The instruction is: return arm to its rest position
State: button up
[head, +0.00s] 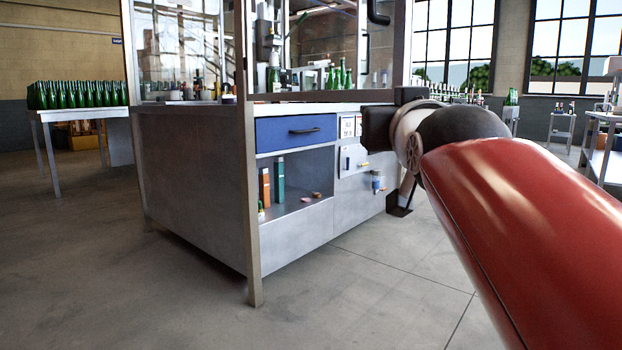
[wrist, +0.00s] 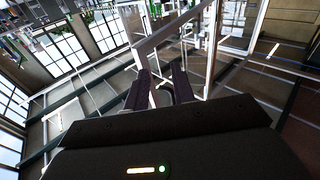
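My red arm (head: 540,225) reaches in from the right edge of the head view. Its dark wrist and gripper (head: 378,127) are in front of the right end of the machine cabinet, at worktop height. In the head view the fingers cannot be made out. In the wrist view the two dark fingers of my gripper (wrist: 161,72) stand apart, with a clear gap and nothing between them. The wrist view is tilted, with windows (wrist: 105,30) on the left and metal frame bars beyond the fingers.
The metal cabinet (head: 190,175) has a blue drawer (head: 297,131), an open shelf, and a corner post (head: 252,200). Green bottles (head: 75,94) crowd a table (head: 90,114) at left. A workbench (head: 603,150) stands at far right. The floor (head: 350,305) in front is clear.

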jog(key=s+d+f+g, duration=0.1)
jog(key=s+f+g, duration=0.4)
jog(key=f, duration=0.9)
jog(key=s+d+f+g, duration=0.2)
jog(key=s+f+g, duration=0.2)
jog(key=s+f, duration=0.65)
jog(key=s+d+f+g, duration=0.1)
jog(key=s+f+g, duration=0.3)
jog(key=f, duration=1.3)
notch_tip(320, 180, up, 14)
jog(key=p, duration=1.3)
jog(key=shift+w+r, duration=0.15)
jog(key=shift+w, duration=0.2)
jog(key=shift+a, duration=0.1)
